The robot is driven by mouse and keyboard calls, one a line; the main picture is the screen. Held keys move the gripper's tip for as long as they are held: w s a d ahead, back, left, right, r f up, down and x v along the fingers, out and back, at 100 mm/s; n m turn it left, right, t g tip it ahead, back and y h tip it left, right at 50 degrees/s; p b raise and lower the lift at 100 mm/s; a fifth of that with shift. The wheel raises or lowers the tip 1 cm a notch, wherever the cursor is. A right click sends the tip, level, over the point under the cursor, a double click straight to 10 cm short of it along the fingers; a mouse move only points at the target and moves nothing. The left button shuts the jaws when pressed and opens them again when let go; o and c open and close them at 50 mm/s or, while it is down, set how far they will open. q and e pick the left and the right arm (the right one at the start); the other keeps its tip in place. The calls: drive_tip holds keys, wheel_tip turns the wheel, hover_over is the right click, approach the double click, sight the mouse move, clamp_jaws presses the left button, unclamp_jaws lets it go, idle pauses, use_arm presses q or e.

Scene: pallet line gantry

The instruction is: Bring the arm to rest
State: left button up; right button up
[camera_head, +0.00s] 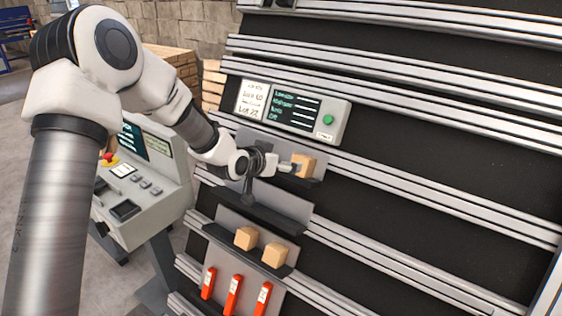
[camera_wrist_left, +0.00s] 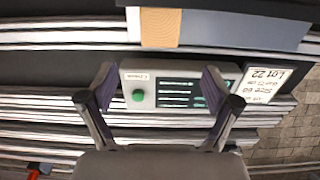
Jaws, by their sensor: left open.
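My left arm reaches in from the left of the head view, and its gripper (camera_head: 290,168) is beside a wooden block (camera_head: 304,164) on the upper grey shelf. In the left wrist view the gripper (camera_wrist_left: 158,84) is open, with nothing between its fingers. The block (camera_wrist_left: 160,27) shows there beyond the fingertips, at the top edge. A display panel (camera_head: 292,112) with a green button is mounted above the shelf; it also shows behind the open fingers in the left wrist view (camera_wrist_left: 175,89). My right gripper is not in view.
Two wooden blocks (camera_head: 246,238) (camera_head: 274,255) sit on a lower shelf. Several red-orange tags or handles (camera_head: 233,295) are below them. Horizontal metal rails (camera_head: 430,190) cross the black wall. A control console (camera_head: 145,185) stands at the left, with stacked timber (camera_head: 175,62) behind.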

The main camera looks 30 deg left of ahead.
use_arm(q)
drive_tip(key=shift+s, duration=0.1)
idle(0.4)
drive_tip(key=s+d+f+g+b, duration=0.15)
drive_tip(key=s+f, duration=0.35)
drive_tip(key=f, duration=0.5)
drive_tip(key=s+d+f+g+b, duration=0.1)
drive_tip(key=s+d+f+g, duration=0.2)
drive_tip(key=s+f, duration=0.5)
drive_tip(key=s+d+f+g+b, duration=0.1)
drive_tip(key=s+d+f+g, duration=0.15)
drive_tip(key=f, duration=1.05)
drive_tip(key=s+f+n+g+y, duration=0.1)
drive_tip(key=s+f, duration=0.3)
drive_tip(key=s, duration=0.9)
drive_tip(key=s+f+n+g, duration=0.1)
drive_tip(key=s+f+g, duration=0.3)
drive_tip(key=s, duration=0.9)
drive_tip(key=shift+d+y+b, duration=0.15)
drive_tip(key=shift+y+b, duration=0.25)
drive_tip(key=shift+b, duration=0.05)
drive_tip(key=shift+w, duration=0.1)
